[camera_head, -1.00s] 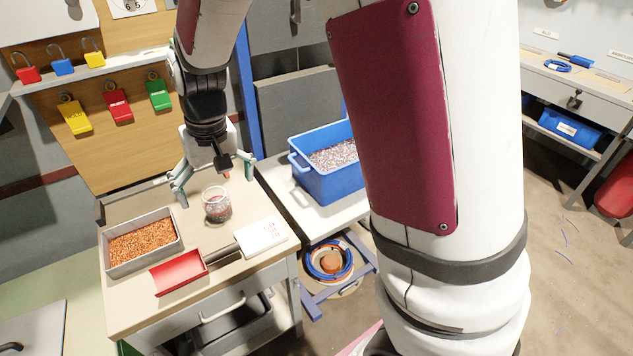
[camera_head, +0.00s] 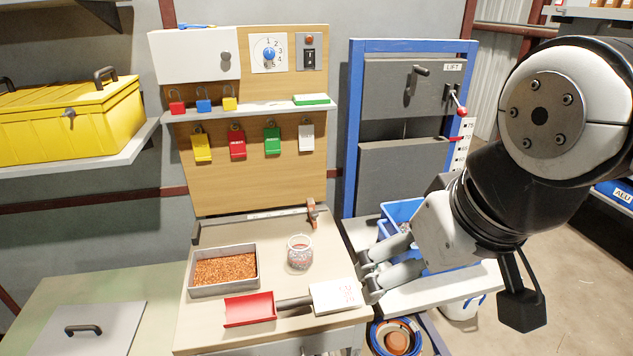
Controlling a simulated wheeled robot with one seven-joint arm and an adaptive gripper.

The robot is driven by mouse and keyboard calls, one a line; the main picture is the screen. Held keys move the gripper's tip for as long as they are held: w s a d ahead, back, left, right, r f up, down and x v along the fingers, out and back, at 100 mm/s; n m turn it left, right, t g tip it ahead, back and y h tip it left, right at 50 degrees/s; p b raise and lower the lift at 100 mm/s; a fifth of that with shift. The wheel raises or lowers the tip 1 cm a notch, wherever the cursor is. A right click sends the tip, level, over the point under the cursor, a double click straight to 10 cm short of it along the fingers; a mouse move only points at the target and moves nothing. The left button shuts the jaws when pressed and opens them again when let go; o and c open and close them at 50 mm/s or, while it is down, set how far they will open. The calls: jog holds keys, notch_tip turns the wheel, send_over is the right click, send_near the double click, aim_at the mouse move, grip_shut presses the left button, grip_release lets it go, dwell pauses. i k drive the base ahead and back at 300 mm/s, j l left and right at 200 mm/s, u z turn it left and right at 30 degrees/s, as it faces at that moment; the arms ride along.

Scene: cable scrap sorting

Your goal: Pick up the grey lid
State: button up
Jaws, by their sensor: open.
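A flat grey lid (camera_head: 104,338) with a dark bar handle (camera_head: 83,329) lies on the pale green table top at the lower left; the picture's lower edge cuts it off. My gripper (camera_head: 367,277) is open, with nothing visible between its fingers. It is at the right, by the gap between the wooden bench and the table with the blue tub, far to the right of the lid and not touching it.
A blue tub (camera_head: 400,215) stands behind my gripper. The green table (camera_head: 120,285) is clear around the lid.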

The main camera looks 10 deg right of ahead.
aim_at(104, 330)
jog(key=u, duration=1.3)
jog(key=z, duration=2.1)
jog(key=u, duration=2.1)
jog(key=i+j, duration=0.15)
jog(key=i, duration=0.2)
jog(key=i+j+u, duration=0.1)
jog(key=i, duration=0.2)
